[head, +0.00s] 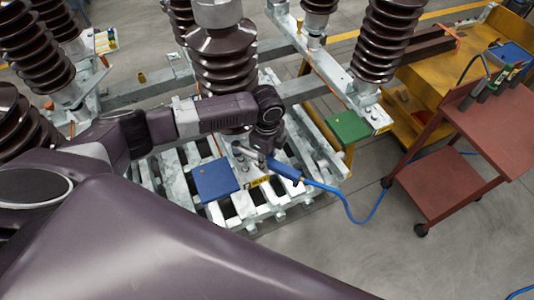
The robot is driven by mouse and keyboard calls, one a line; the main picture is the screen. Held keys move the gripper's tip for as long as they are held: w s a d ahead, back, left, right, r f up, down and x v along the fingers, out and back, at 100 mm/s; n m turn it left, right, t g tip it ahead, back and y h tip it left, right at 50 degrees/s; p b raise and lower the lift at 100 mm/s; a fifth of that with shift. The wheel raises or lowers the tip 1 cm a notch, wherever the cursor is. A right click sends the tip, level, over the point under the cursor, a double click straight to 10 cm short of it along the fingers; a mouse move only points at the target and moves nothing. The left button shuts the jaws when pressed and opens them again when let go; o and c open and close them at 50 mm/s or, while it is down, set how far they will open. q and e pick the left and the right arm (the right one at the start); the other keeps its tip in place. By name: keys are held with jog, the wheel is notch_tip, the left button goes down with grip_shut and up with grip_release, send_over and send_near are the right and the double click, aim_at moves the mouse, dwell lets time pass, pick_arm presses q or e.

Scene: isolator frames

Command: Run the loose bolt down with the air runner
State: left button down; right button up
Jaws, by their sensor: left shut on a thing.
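My left arm reaches in from the left, and my left gripper (262,146) points down over the slatted metal frame (178,170). It is shut on the air runner (285,170), which has a blue grip and a grey metal body. The runner lies slanted, its grip end toward the lower right, and a blue hose (345,190) runs from it. A small silver upright part (237,150) stands at the left by the runner's head; I cannot tell whether it is a bolt. No loose bolt can be told apart here. My right gripper is not in view.
A blue box (215,180) sits on the frame left of the runner, and a green box (348,128) right of it. Tall brown ribbed insulators (222,62) stand around. A red cart (450,150) is at the right, past the hose.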

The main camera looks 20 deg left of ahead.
pick_arm(q)
jog(key=shift+w+a+r+m, duration=0.15)
jog(key=shift+w+r+m, duration=0.05)
jog(key=shift+w+m, duration=0.3)
jog(key=shift+f, duration=0.1)
notch_tip(320, 180, down, 4)
jog(key=b, duration=0.4)
jog(key=shift+r, duration=0.2)
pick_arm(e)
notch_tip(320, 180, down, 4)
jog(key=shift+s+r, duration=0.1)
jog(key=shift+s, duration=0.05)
pick_arm(q)
jog(key=shift+p, duration=0.55)
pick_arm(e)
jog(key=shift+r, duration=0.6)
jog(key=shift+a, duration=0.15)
pick_arm(q)
jog(key=shift+f+b, duration=0.65)
jog(key=shift+f, duration=0.5)
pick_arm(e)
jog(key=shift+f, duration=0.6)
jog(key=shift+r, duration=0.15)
